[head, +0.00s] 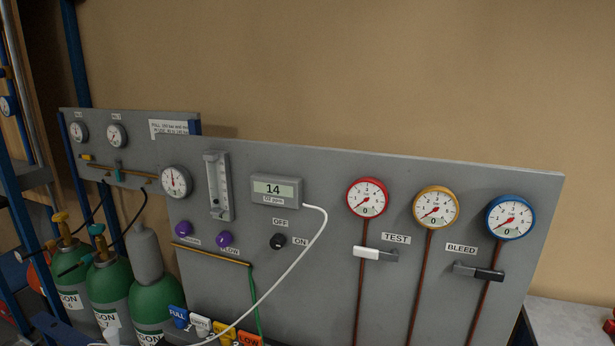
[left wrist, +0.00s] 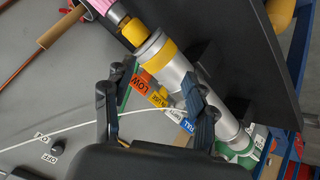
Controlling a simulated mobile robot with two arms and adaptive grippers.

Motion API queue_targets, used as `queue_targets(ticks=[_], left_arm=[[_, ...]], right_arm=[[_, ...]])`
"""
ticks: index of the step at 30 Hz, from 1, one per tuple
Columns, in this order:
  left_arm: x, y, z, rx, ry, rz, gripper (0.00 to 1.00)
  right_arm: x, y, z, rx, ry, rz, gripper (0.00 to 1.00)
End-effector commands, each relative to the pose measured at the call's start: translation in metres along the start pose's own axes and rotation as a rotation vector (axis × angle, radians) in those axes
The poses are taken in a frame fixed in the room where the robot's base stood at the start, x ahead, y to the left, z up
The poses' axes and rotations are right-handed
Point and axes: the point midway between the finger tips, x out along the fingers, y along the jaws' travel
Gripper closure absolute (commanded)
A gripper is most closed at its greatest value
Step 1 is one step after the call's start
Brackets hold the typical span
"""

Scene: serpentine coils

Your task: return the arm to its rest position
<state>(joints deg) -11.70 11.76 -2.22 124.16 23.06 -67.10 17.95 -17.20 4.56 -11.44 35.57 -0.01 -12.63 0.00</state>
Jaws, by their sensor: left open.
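My left gripper (left wrist: 152,95) shows in the left wrist view with its two dark fingers spread apart and nothing seen between their tips. A silver cylinder (left wrist: 174,72) with a yellow band lies behind the fingers, and the right finger overlaps it in the picture. I cannot tell whether they touch. Neither arm shows clearly in the head view, and my right gripper is in neither view.
A grey panel (head: 330,250) carries gauges, a meter reading 14 (head: 275,189) and valve levers. A white cable (head: 300,250) hangs across it. Green gas bottles (head: 108,280) stand at left. Coloured tags, including an orange LOW tag (left wrist: 142,83), sit near my fingers.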

Motion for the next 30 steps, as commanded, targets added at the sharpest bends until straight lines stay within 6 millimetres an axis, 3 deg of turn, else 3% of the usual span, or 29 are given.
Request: queue_targets(ticks=[1,6,17,30], left_arm=[[-0.009,-0.002,0.026,0.050,-0.051,-0.037,0.44],[-0.037,-0.014,0.084,0.186,-0.188,-0.141,0.44],[-0.104,-0.032,0.160,0.360,-0.423,-0.286,0.44],[-0.020,-0.070,0.213,0.363,-0.471,-0.291,0.44]], right_arm=[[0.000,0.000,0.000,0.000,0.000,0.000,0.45],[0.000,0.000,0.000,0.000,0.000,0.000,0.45],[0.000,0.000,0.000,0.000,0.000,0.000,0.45],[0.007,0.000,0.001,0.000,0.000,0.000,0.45]])
